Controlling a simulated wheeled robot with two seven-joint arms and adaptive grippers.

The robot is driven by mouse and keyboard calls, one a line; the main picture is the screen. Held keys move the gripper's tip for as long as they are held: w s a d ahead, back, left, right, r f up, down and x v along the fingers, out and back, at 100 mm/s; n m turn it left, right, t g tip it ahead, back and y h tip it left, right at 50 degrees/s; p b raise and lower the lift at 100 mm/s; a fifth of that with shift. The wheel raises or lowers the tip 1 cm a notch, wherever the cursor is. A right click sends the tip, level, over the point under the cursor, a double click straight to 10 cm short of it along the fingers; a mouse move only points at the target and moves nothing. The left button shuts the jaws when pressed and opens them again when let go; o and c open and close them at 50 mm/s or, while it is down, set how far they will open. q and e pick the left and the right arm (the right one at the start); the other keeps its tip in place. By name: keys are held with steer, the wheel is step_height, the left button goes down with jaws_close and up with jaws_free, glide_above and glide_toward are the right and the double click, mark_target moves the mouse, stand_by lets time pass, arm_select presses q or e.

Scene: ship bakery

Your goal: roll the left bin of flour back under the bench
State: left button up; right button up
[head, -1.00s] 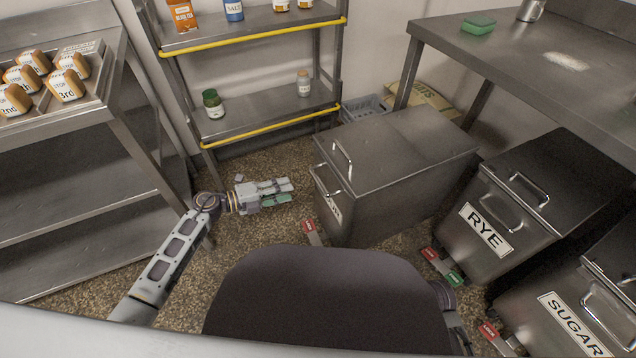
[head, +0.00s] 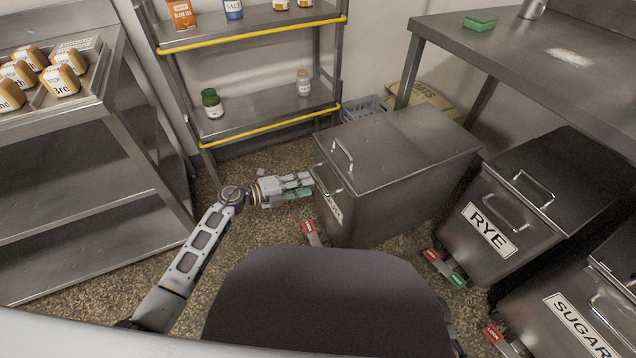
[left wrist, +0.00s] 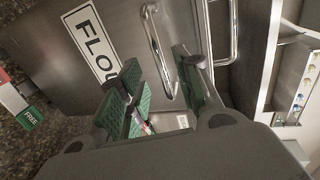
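The flour bin (head: 400,165) is a dark steel box with a lid. It stands out in front of the bench at the left of the row. Its front label (left wrist: 92,48) reads "FLOU" in the left wrist view, with the rest hidden behind a finger. My left gripper (head: 304,186) is at the bin's front, close to its handles. In the left wrist view my gripper (left wrist: 155,78) is open, with green pads apart and a bar handle (left wrist: 155,45) showing between them. Contact cannot be told. My right gripper is not in view.
The rye bin (head: 485,230) and sugar bin (head: 575,325) stand at the right by the bench (head: 520,60). A pedal (head: 311,233) sticks out low at the flour bin's front. A grey crate (head: 363,108) and a sack (head: 430,98) lie behind it. Shelves stand at the back.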

mark_target(318, 180)
arm_select(q)
steer(key=shift+b+x, duration=0.9)
steer(key=shift+x, duration=1.85)
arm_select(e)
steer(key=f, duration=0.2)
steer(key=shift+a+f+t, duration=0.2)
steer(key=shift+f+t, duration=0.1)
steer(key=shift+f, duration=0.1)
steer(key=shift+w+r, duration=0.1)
arm_select(q)
steer(key=shift+c, duration=0.7)
jaws_close()
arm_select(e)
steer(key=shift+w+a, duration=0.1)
